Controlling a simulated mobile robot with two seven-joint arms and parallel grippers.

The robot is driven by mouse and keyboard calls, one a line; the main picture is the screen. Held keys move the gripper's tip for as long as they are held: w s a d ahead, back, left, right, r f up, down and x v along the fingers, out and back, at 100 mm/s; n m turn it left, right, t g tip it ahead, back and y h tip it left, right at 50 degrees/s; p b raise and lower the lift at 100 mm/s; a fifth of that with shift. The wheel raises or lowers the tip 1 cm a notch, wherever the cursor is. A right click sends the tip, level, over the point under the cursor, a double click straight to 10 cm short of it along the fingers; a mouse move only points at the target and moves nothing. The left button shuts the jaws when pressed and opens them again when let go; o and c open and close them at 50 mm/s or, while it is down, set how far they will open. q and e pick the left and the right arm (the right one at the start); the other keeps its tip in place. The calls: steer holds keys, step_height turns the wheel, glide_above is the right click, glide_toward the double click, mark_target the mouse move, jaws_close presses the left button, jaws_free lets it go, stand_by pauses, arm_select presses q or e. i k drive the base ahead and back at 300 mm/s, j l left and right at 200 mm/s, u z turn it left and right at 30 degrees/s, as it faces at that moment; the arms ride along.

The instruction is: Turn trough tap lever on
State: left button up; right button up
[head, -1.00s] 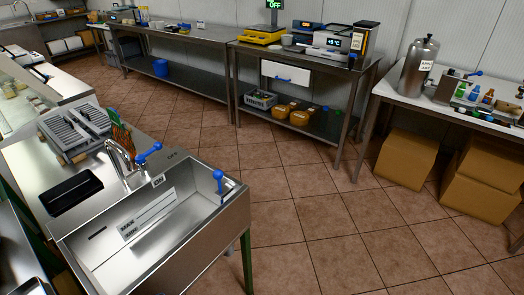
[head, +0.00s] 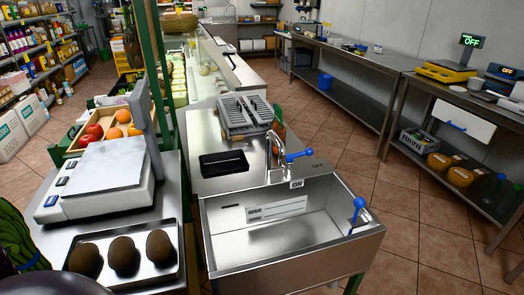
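The steel trough (head: 262,232) stands in the lower middle of the head view. Its curved tap (head: 272,150) rises at the back edge. A blue lever (head: 298,155) sticks out to the right from the tap's base. An ON label (head: 297,184) sits on the rim in front of the tap, and an OFF label (head: 317,165) lies to its right. A second blue handle (head: 358,208) stands upright at the trough's right end. No water shows from the tap. Neither of my grippers is in view.
A scale (head: 100,185) and a tray of brown round items (head: 123,254) stand on the counter to the left. Open tiled floor (head: 420,245) is on the right.

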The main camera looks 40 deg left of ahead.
mark_target(309, 152)
steer(key=i+u, duration=0.1)
steer(key=u, duration=0.8)
